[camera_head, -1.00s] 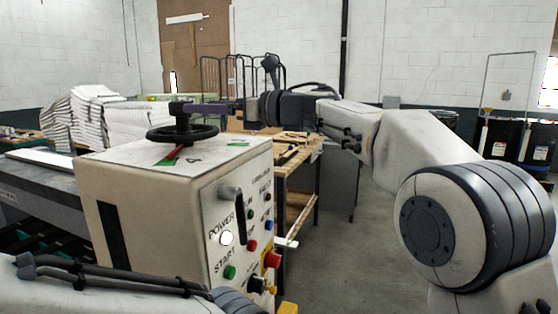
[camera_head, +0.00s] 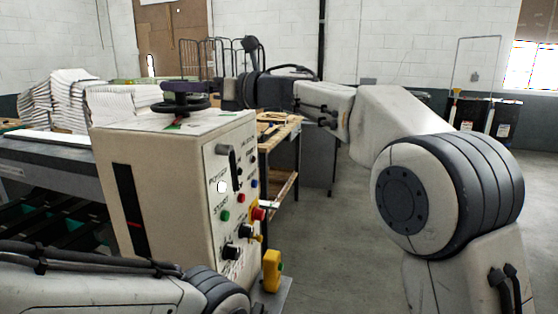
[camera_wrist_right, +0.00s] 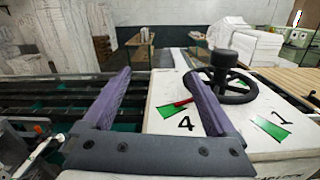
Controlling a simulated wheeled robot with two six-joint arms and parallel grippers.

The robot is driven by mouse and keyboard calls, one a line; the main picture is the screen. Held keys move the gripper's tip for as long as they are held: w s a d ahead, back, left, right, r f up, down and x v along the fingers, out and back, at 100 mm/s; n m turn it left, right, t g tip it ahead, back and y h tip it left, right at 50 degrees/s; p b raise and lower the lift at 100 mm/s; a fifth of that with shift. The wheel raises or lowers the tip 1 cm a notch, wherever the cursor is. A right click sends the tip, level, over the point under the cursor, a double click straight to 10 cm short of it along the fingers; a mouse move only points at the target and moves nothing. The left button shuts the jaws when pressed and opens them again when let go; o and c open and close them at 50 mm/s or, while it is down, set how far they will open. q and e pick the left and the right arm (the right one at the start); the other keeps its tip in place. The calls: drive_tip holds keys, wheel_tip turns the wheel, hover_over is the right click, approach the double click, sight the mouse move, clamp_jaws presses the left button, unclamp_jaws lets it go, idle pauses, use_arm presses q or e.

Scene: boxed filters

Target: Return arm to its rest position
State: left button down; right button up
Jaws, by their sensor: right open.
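My right arm (camera_head: 395,112) reaches from the right toward the cream control box (camera_head: 150,165). My right gripper (camera_head: 178,87) has purple fingers and appears at or just above the black handwheel (camera_head: 180,105) on the box top. In the right wrist view, the two purple fingers (camera_wrist_right: 157,75) are spread apart with nothing between them. The handwheel (camera_wrist_right: 222,92) is beside the right finger there; I cannot tell whether they touch. My left arm (camera_head: 90,290) crosses the bottom left, and its gripper is out of view.
The box front carries several buttons, knobs and a black handle (camera_head: 233,168). A yellow box (camera_head: 271,270) is low beside it. Stacked white filters (camera_head: 75,100) are behind left, and a wooden bench (camera_head: 275,140) is behind. Open grey floor (camera_head: 325,225) lies right of the box.

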drive_tip(key=w+d+f+m+t+h, duration=0.4)
drive_tip(key=d+f+m, duration=0.3)
drive_tip(key=m, duration=0.4)
drive_tip(key=w+d+f+m+t+h, duration=0.4)
drive_tip(key=w+d+f+m+t, duration=0.1)
drive_tip(key=d+m, duration=0.5)
drive_tip(key=s+d+f+m+g+h, duration=0.2)
drive_tip(key=s+d+f+m+h, duration=0.2)
drive_tip(key=d+f+m, duration=0.4)
drive_tip(key=s+d+f+m+g+h, duration=0.2)
drive_tip(key=s+d+f+m+h, duration=0.2)
drive_tip(key=d+f+m, duration=0.5)
drive_tip(key=s+d+f+m+g+h, duration=0.1)
drive_tip(key=s+f+m+g, duration=0.3)
drive_tip(key=s+f+m, duration=0.5)
drive_tip(key=s+d+f+m+g+h, duration=0.1)
drive_tip(key=s+d+f+m+g, duration=0.2)
drive_tip(key=s+f, duration=0.8)
drive_tip(key=s+a+r+n+g, duration=0.1)
drive_tip(key=s+a+r+n, duration=0.3)
drive_tip(key=s+a, duration=0.3)
drive_tip(key=s+a+r+n+g+y, duration=0.1)
drive_tip(key=s+a+r+n+g, duration=0.1)
drive_tip(key=s+a+r, duration=0.3)
drive_tip(key=s+a+n, duration=0.1)
drive_tip(key=s+a, duration=0.2)
drive_tip(key=s, duration=0.1)
drive_tip(key=shift+n, duration=0.4)
